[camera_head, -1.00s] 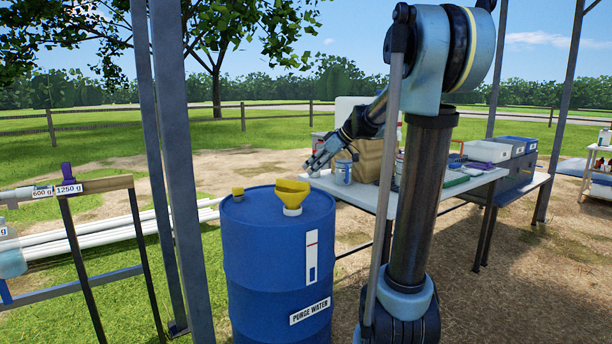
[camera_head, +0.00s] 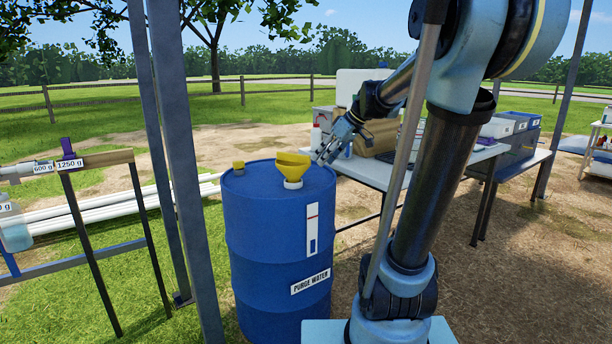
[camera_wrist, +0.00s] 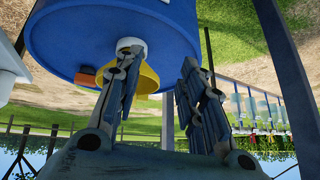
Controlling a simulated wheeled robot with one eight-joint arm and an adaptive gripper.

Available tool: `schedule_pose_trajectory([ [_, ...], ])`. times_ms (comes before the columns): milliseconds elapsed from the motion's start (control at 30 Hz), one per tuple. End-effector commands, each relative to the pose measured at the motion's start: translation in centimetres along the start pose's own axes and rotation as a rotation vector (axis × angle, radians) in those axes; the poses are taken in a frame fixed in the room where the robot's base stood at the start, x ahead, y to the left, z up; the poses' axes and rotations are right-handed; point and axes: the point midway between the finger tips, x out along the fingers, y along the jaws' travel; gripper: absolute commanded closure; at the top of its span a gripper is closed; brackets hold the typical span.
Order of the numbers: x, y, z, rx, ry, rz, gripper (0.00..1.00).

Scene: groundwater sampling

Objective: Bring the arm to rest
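My gripper (camera_head: 332,152) is in the air just right of the yellow funnel on the blue drum, in front of the white table. In the wrist view, my gripper (camera_wrist: 160,90) has its two fingers apart with a clear gap and nothing held between them. The wrist view is upside down, and the drum (camera_wrist: 90,35) and funnel (camera_wrist: 146,76) lie beyond the fingers, partly hidden by the left one. My arm is bent, with its elbow high at the upper right of the head view.
The blue purge water drum (camera_head: 268,250) with its yellow funnel (camera_head: 292,165) stands close left of my arm. A grey post (camera_head: 180,180) rises left of the drum. A white table (camera_head: 372,172) with boxes and bottles is behind my arm. A rack (camera_head: 75,165) stands at far left.

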Motion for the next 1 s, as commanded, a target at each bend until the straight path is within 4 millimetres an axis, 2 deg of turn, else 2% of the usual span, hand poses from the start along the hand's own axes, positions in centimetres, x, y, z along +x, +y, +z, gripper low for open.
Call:
schedule_pose_trajectory([
  [33,0.0,-1.0,1.8,0.035,-0.024,0.012,0.63],
  [300,0.3,-5.0,11.2,0.253,-0.153,0.103,0.63],
  [700,1.8,-9.4,25.5,0.572,-0.296,0.305,0.63],
  [900,2.6,-10.5,31.1,0.7,-0.334,0.405,0.63],
  [1000,2.9,-10.8,32.8,0.739,-0.342,0.438,0.63],
])
